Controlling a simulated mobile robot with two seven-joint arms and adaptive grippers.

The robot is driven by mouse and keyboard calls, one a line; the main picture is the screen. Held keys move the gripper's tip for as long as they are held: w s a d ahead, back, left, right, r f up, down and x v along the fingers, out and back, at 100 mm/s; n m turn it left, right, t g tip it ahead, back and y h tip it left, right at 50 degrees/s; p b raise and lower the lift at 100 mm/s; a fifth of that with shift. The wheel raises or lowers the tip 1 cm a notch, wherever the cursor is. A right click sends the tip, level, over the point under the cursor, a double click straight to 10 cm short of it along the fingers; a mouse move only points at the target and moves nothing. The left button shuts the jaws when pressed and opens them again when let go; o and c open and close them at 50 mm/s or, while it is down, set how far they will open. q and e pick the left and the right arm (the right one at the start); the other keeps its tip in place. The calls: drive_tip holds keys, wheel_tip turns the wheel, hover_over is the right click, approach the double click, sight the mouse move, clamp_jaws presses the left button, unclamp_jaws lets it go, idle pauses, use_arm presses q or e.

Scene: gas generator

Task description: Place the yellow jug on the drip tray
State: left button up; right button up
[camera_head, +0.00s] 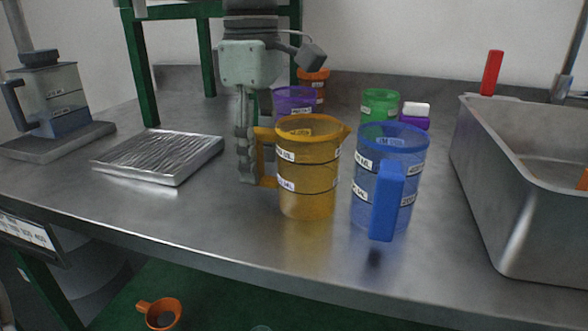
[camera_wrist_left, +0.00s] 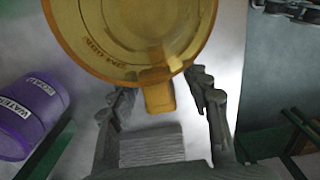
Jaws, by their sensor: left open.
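The yellow jug (camera_head: 308,170) stands upright on the metal counter, its handle (camera_head: 264,160) toward the left. My left gripper (camera_head: 249,165) points down beside the handle. In the left wrist view, the fingers of the left gripper (camera_wrist_left: 160,90) are apart, one on each side of the jug's handle (camera_wrist_left: 159,96), below the round yellow jug (camera_wrist_left: 130,35). Contact with the handle is not visible. The ridged silver drip tray (camera_head: 160,156) lies empty on the counter to the left. My right gripper is out of view.
A blue jug (camera_head: 402,175) stands close to the yellow jug's right. Purple (camera_head: 293,101), orange (camera_head: 313,84) and green (camera_head: 380,104) containers stand behind.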

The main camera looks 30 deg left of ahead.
sight(257, 129)
use_arm(q)
clamp_jaws()
drive_tip(key=shift+r, duration=0.15)
idle(0.4)
drive_tip(key=shift+r, duration=0.2)
wheel_tip(257, 129, up, 4)
drive_tip(key=shift+f+p, duration=0.1)
drive_tip(key=shift+p, duration=0.35)
drive_tip(key=s+a+r, duration=0.3)
drive_tip(key=s+r, duration=0.3)
drive_tip(key=s, duration=0.5)
drive_tip(key=shift+s+r, duration=0.15)
drive_tip(key=shift+r, duration=0.1)
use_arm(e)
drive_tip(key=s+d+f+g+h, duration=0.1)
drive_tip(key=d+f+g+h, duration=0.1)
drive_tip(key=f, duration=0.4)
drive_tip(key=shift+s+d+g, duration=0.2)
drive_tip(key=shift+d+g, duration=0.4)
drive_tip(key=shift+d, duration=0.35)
